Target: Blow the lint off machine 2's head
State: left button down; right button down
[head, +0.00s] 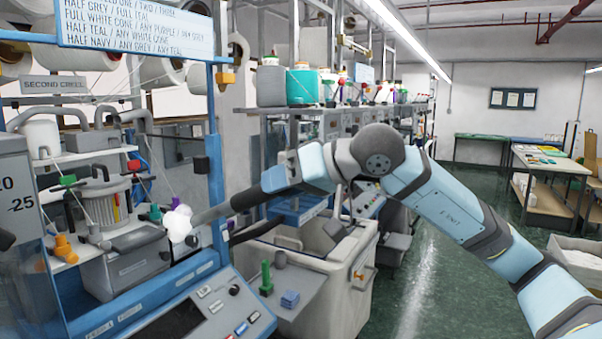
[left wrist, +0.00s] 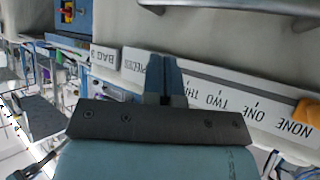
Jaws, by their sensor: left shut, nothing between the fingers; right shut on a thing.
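A knitting machine with a blue frame (head: 217,150) fills the left of the head view; I cannot read a machine number on it. A white fluffy clump, looking like lint (head: 180,223), shows at the right side of its grey head (head: 125,262). My right gripper (head: 218,211) reaches in from the right, its tip close beside the clump. It is shut on a dark, slim thing (head: 198,217), partly lost against the machine; whether it touches the clump I cannot tell. My left gripper (left wrist: 166,78) shows only in the left wrist view, shut and empty.
A pale bin (head: 340,262) stands right of the machine, below my right arm. A control panel (head: 205,310) is in front. More machines line the aisle behind. The green floor (head: 430,270) is clear. The left wrist view shows a lettered scale (left wrist: 230,105) beyond the fingers.

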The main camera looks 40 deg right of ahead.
aim_at(236, 195)
notch_tip(236, 195, up, 3)
jog(key=s+d+n, duration=0.1)
jog(key=s+d, duration=0.1)
jog(key=s, duration=0.1)
jog(key=p+x, duration=0.1)
jog(key=x, duration=0.3)
jog(key=d+p+x, duration=0.1)
jog(key=p+x, duration=0.1)
jog(key=x, duration=0.3)
jog(key=p+x, duration=0.2)
jog(key=x, duration=0.3)
jog(key=shift+w+d+f, duration=0.2)
jog(key=shift+w, duration=0.3)
jog(key=shift+x, duration=0.95)
jog(key=shift+s+d+f, duration=0.1)
jog(key=shift+d, duration=0.1)
dwell(0.3)
